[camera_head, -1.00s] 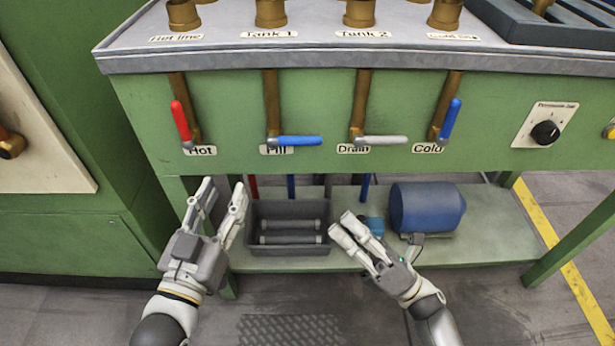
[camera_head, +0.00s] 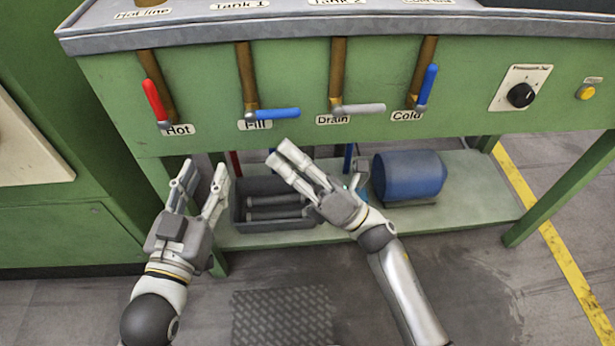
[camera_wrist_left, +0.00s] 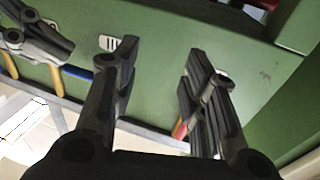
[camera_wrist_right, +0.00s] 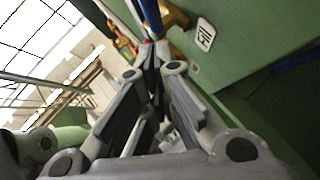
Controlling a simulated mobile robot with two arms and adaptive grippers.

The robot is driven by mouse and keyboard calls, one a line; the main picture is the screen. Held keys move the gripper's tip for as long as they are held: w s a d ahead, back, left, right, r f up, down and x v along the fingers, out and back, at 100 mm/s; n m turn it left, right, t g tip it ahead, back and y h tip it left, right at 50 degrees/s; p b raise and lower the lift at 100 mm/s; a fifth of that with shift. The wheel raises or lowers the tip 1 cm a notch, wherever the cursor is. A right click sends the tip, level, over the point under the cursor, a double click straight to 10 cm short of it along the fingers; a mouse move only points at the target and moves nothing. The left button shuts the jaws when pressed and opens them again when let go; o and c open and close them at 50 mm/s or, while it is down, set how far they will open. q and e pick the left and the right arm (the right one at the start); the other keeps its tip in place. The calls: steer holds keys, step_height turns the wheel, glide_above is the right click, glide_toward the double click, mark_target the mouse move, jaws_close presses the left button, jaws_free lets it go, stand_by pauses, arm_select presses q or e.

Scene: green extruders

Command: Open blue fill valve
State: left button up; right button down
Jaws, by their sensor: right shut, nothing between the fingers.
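The blue fill valve handle (camera_head: 278,114) lies level, pointing right from its brass pipe (camera_head: 247,75), above the "Fill" label (camera_head: 256,125). My right gripper (camera_head: 281,152) is shut and empty, its tips a little below the handle in the head view. In the right wrist view its fingertips (camera_wrist_right: 155,55) are together, with a blue handle (camera_wrist_right: 151,14) just beyond them and the "Fill" label (camera_wrist_right: 205,34) beside. Whether they touch the handle I cannot tell. My left gripper (camera_head: 204,170) is open and empty, below the "Hot" label.
The red hot handle (camera_head: 155,101) is to the left; the grey drain handle (camera_head: 362,109) and blue cold handle (camera_head: 427,84) are to the right. Below, a shelf (camera_head: 470,195) holds a grey bin (camera_head: 270,226) and a blue cylinder (camera_head: 410,175).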

mark_target(275, 114)
arm_select(q)
steer(key=shift+s+f, duration=0.1)
steer(key=shift+f, duration=0.4)
arm_select(e)
steer(key=shift+w+d+r, duration=0.1)
steer(key=shift+w+r, duration=0.35)
steer(key=shift+r, duration=0.15)
steer(key=shift+w+r, duration=0.4)
steer(key=shift+r, duration=0.2)
